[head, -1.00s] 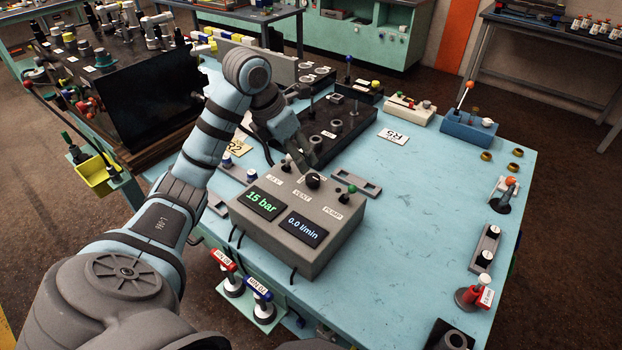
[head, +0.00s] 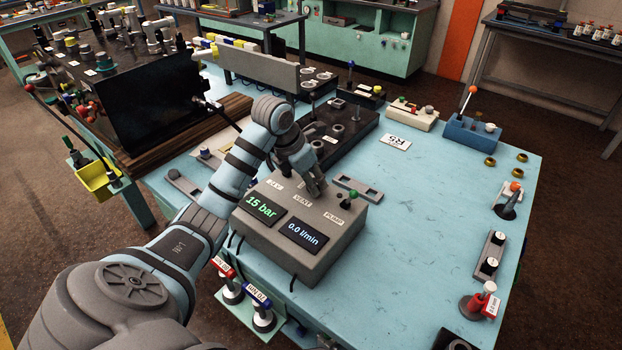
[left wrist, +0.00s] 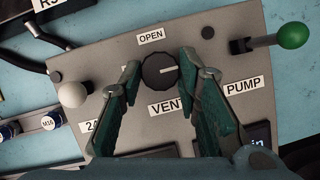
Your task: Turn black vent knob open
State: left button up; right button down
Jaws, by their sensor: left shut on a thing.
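The black vent knob (left wrist: 160,71) is on the sloped top of the grey control box (head: 280,250). In the left wrist view its white pointer line points right, toward the pump side, while the OPEN label (left wrist: 151,36) is above it. My left gripper (head: 318,188) is down at the box top and hides the knob in the head view. In the left wrist view its two green fingers (left wrist: 160,66) stand on either side of the knob, shut on it. The VENT label (left wrist: 165,107) shows between the fingers. My right gripper is not in view.
A green-tipped pump lever (left wrist: 292,36) stands right of the knob, and a white-balled lever (left wrist: 73,94) stands to its left. The box has displays reading 15 bar (head: 262,207) and 0.0 l/min (head: 304,234).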

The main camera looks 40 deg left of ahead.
pick_arm(q)
jog(key=shift+o, duration=0.2)
jog(key=shift+m, duration=0.3)
jog(key=m+h, duration=0.1)
jog(key=m, duration=0.2)
jog(key=m+g+h, duration=0.1)
jog(key=m, duration=0.2)
jog(key=shift+w+a, duration=0.15)
jog(key=shift+w, duration=0.05)
jog(key=m+g+h, duration=0.1)
jog(key=m, duration=0.2)
jog(key=shift+w+m+b, duration=0.1)
jog(key=shift+m+b, duration=0.2)
jog(key=m+g, duration=0.1)
jog(key=m, duration=0.2)
jog(key=shift+w+a+m+g+h, duration=0.1)
jog(key=shift+m+g+h, duration=0.2)
jog(key=shift+g, duration=0.1)
jog(key=shift+w+f+m+g+b, duration=0.1)
jog(key=shift+m+g+b, duration=0.3)
jog(key=shift+m, duration=0.5)
jog(key=shift+m+b, duration=0.7)
jog(key=shift+b, duration=0.1)
jog(key=shift+m+g+b, duration=0.4)
jog(key=shift+m+b, duration=0.1)
jog(key=shift+b, duration=0.25)
